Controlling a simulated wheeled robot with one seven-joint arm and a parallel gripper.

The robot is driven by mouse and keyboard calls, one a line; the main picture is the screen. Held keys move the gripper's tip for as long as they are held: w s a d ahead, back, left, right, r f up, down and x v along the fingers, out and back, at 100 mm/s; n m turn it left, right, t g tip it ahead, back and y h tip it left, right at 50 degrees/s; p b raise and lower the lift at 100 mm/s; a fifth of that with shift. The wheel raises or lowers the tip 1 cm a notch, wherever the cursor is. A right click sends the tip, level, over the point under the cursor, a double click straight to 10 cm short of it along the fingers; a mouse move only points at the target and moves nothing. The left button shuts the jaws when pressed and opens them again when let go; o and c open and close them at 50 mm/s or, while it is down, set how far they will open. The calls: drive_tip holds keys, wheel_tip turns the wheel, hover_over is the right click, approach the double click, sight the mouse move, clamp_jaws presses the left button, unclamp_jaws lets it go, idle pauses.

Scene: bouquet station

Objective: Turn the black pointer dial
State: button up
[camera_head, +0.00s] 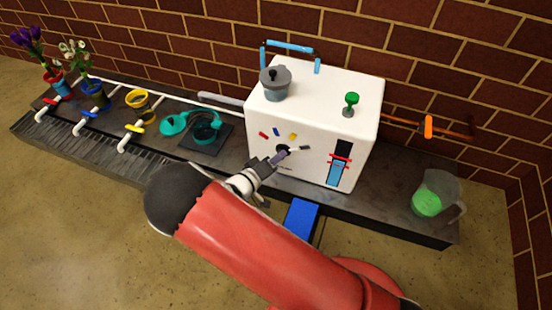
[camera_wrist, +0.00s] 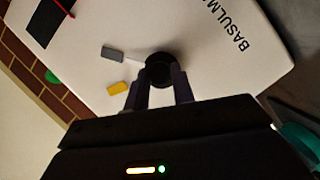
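The black pointer dial (camera_head: 283,149) is on the front of the white machine (camera_head: 308,97). In the wrist view the dial (camera_wrist: 158,66) is round and black, and its pale pointer leans left toward the grey mark (camera_wrist: 112,53), above the yellow mark (camera_wrist: 117,87). My gripper (camera_head: 281,155) is at the front panel. In the wrist view its two fingers (camera_wrist: 160,77) lie on either side of the dial and look shut on it, with no clear gap showing. The fingers hide part of the dial's edge.
Red (camera_head: 264,134), blue (camera_head: 277,131) and yellow (camera_head: 292,136) marks arc above the dial. A grey pot (camera_head: 276,85) and a green knob (camera_head: 351,99) are on top of the machine. A blue pedal (camera_head: 301,216) is below. A jug (camera_head: 432,198) stands right.

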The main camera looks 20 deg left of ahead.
drive_tip(key=o, duration=0.4)
drive_tip(key=v, duration=0.7)
drive_tip(key=shift+s+a+p, duration=0.15)
drive_tip(key=shift+s+p, duration=0.2)
